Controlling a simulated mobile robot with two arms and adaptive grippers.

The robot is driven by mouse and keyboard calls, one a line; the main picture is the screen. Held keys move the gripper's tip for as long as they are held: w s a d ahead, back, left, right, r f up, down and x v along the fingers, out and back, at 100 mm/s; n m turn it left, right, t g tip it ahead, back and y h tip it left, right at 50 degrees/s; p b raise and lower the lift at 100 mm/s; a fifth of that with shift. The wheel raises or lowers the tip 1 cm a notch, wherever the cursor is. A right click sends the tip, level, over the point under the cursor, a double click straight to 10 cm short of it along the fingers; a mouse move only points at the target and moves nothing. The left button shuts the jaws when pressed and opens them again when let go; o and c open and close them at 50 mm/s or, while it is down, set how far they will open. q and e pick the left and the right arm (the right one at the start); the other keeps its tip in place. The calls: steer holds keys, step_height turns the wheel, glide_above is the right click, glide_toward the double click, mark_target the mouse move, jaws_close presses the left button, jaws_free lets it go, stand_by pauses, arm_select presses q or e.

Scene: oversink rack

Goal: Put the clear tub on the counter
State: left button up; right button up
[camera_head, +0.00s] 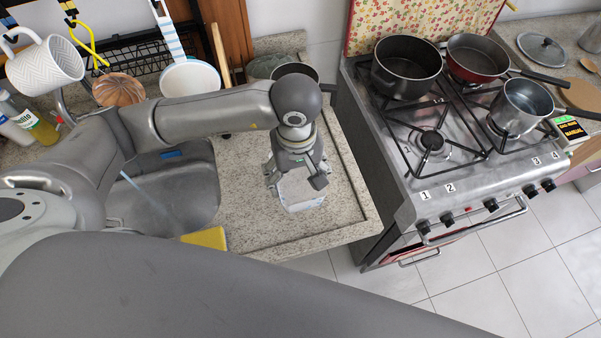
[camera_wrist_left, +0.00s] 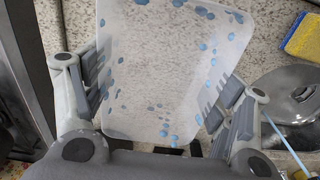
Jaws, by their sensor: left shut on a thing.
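The clear tub (camera_head: 299,190) is see-through and whitish and sits at or just above the speckled counter (camera_head: 248,200), between the sink and the stove. I cannot tell whether it touches the counter. In the left wrist view the tub (camera_wrist_left: 165,70) shows blue spots along its rim and fills the space between the fingers. My left gripper (camera_head: 293,178) points down over the tub and is shut on it; it also shows in the left wrist view (camera_wrist_left: 155,105). My right gripper is not in view.
The metal sink (camera_head: 165,190) lies left of the counter, with a yellow sponge (camera_head: 206,238) at its front edge. The stove (camera_head: 450,130) with several pans stands to the right. A dark pan (camera_head: 295,70) is behind. Bare counter surrounds the tub.

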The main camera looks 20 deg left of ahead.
mark_target(300, 176)
arm_select(q)
steer(key=shift+w+f, duration=0.85)
steer(key=shift+f, duration=0.05)
steer(key=shift+w+f+p, duration=0.25)
steer(key=shift+f+p, duration=0.1)
steer(key=shift+f, duration=0.1)
step_height(300, 176, down, 3)
steer(key=shift+w+f+p, duration=0.15)
steer(key=shift+p, duration=0.2)
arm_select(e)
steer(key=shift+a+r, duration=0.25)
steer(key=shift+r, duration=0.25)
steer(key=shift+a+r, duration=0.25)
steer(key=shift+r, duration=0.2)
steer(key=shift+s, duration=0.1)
arm_select(q)
steer(key=shift+f, duration=0.15)
steer(key=o, duration=1)
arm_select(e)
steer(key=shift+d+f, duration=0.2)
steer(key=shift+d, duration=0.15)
